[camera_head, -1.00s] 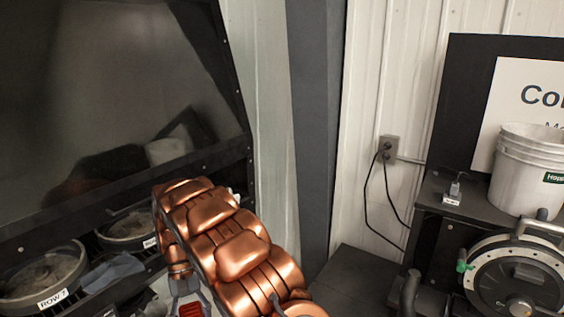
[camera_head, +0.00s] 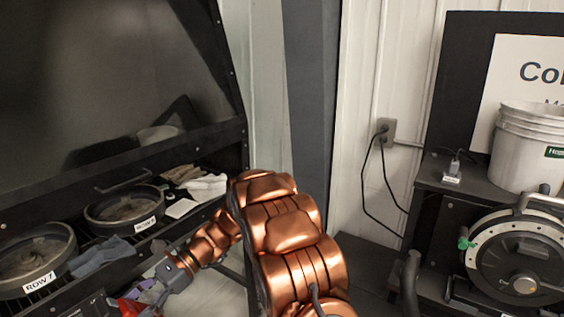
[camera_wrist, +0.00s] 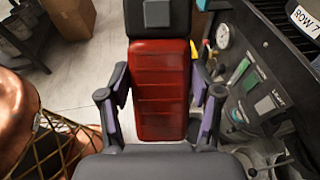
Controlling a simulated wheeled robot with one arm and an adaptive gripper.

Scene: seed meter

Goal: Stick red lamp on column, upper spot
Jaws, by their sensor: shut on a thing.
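The red lamp (camera_wrist: 160,90) is a long ribbed red block with a black end, held between the purple-padded fingers of my gripper (camera_wrist: 162,92) in the wrist view. The fingers are shut on its two sides. In the head view, my gripper (camera_head: 143,300) is low at the left, with a bit of red lamp (camera_head: 130,308) at the bottom edge. A dark grey upright column (camera_head: 313,110) stands in the middle of the head view, behind and above my arm. My gripper is well to the left of it, and no marked spot on it can be made out.
Round pans (camera_head: 122,206) with row labels and a grey cloth (camera_head: 102,256) sit on the rack at left. A control panel with a gauge (camera_wrist: 222,36) is close right of the lamp. A bucket (camera_head: 528,145) and round machine (camera_head: 520,265) are at right.

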